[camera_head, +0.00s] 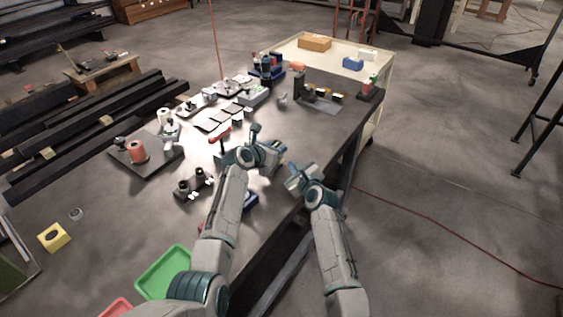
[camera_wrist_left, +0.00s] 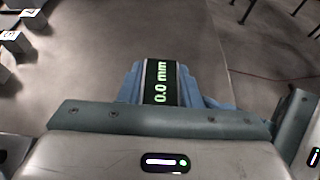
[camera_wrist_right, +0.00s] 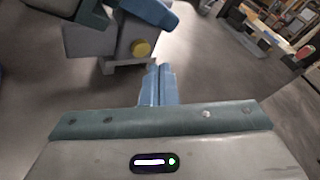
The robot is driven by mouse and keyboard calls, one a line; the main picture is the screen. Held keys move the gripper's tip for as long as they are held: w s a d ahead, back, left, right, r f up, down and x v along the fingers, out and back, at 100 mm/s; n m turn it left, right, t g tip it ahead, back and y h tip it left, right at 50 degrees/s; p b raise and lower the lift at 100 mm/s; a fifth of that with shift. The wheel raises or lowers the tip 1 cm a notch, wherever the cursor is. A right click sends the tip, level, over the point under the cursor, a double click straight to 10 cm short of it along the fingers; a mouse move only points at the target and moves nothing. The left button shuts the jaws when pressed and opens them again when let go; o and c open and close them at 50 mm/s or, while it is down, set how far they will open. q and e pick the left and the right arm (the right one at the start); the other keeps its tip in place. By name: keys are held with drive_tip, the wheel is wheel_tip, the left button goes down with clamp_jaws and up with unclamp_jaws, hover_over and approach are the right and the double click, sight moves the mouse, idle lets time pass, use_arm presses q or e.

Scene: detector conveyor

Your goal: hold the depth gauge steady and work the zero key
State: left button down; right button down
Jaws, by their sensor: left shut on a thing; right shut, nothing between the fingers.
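The depth gauge's dark display (camera_wrist_left: 161,84) reads 0.0 mm in green in the left wrist view. My left gripper (camera_wrist_left: 165,75) is shut on the gauge, with blue fingers around it. The gauge's grey body (camera_wrist_right: 88,42) also shows in the right wrist view, with a round yellow key (camera_wrist_right: 141,48) on it. My right gripper (camera_wrist_right: 158,72) is shut and empty, its fingertips just below and right of the key in that picture; contact cannot be told. In the head view my left gripper (camera_head: 272,160) and right gripper (camera_head: 293,174) are close together, and the gauge is mostly hidden.
The dark table (camera_head: 120,208) carries a black two-knobbed part (camera_head: 193,183), a red cylinder (camera_head: 138,151), a green tray (camera_head: 164,274) and a yellow block (camera_head: 53,237). A cream cart (camera_head: 385,70) stands beyond. Open floor lies to the right.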

drive_tip(key=shift+s+d, duration=0.65)
drive_tip(key=shift+d, duration=0.25)
drive_tip(key=shift+s+d, duration=0.65)
drive_tip(key=shift+d, duration=0.25)
use_arm(q)
drive_tip(key=c, duration=1)
unclamp_jaws()
drive_tip(key=shift+o, duration=0.2)
